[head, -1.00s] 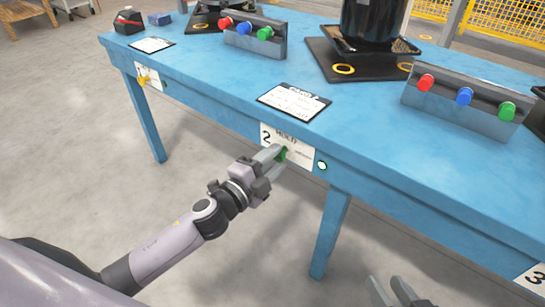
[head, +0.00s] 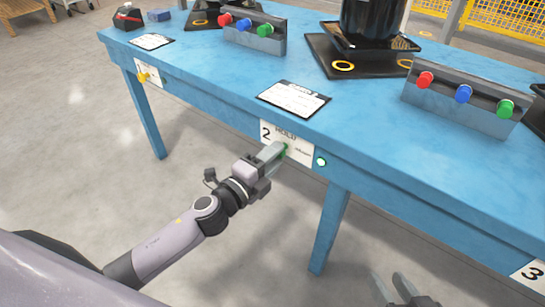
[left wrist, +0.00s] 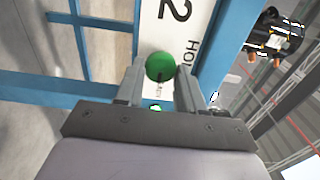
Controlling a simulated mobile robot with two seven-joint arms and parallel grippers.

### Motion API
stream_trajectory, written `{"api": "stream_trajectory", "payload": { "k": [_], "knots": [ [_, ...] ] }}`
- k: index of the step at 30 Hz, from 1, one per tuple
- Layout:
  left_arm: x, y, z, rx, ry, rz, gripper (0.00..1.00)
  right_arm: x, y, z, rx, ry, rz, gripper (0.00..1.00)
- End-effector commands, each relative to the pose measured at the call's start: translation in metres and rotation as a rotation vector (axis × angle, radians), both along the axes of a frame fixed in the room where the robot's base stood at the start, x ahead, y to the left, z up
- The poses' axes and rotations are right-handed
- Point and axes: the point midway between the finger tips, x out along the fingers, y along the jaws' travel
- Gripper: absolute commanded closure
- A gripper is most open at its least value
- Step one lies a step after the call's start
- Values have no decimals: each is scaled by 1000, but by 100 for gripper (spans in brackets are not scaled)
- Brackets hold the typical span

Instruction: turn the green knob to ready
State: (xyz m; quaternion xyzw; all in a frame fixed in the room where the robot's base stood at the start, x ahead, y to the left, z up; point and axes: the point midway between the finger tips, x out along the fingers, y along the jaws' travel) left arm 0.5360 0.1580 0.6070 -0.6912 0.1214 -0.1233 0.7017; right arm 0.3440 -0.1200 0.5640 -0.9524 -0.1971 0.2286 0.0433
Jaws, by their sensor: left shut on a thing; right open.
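The green knob (head: 284,148) sits on a white label plate (head: 299,153) marked 2 and HOLD, on the front edge of the blue table. My left gripper (head: 280,150) is shut on the knob, with fingers along its sides. In the left wrist view the round green knob (left wrist: 160,67) shows between the fingertips (left wrist: 160,75). The fingers partly hide the label, and its smaller word is too small to read. A small green lamp (head: 321,162) is right of the plate. My right gripper (head: 402,290) is open and empty at the bottom, away from the table.
The blue table (head: 420,165) carries a black-bordered card (head: 293,99), two grey boxes with red, blue and green buttons (head: 458,107) (head: 255,33), and a black machine on a tray (head: 372,30). A yellow knob (head: 143,77) is at station 1. The floor in front is free.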

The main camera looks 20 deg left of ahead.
Motion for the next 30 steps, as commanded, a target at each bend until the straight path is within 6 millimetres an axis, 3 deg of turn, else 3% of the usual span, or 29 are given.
{"api": "stream_trajectory", "payload": {
  "k": [2,3,5,17,30],
  "knots": [
    [0,-1,0,2,-1,-3,92,0,0,0,2,1,-1,57],
    [0,-1,0,2,-1,-3,56,0,0,0,4,1,-2,57],
    [0,-1,0,2,-1,-3,38,0,1,0,4,1,-2,57],
    [-4,1,-1,-1,1,-1,38,0,1,1,5,1,-3,57],
    [-53,18,-1,1,2,-2,38,-2,-2,1,-20,1,-1,57]
  ]
}}
